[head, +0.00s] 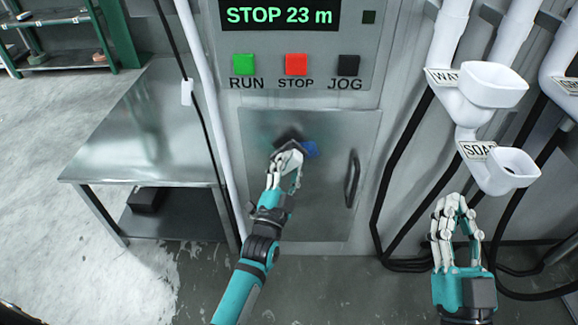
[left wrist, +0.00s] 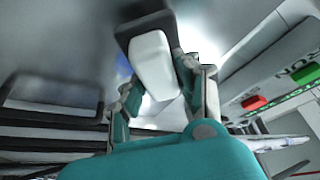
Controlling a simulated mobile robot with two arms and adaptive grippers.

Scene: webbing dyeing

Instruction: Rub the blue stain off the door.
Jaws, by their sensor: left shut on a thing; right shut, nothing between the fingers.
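The metal door (head: 335,200) has a dark handle on its right side and sits below the button panel. The blue stain (head: 311,149) shows on its upper part, just right of my left gripper (head: 287,156) and partly hidden by it. My left gripper is shut on a dark pad (head: 289,136), held up at the door; I cannot tell whether it touches. In the left wrist view the dark pad (left wrist: 128,32) shows around a white block between the fingers, with a blurred bluish patch beside it. My right gripper (head: 455,208) is shut and empty at the right, below the soap funnel.
A metal table (head: 140,120) stands left of the door, with a black box (head: 147,199) on its lower shelf. White funnels (head: 505,172) and black hoses are at the right. The RUN (head: 243,64), STOP (head: 297,65) and JOG (head: 348,65) buttons are above the door.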

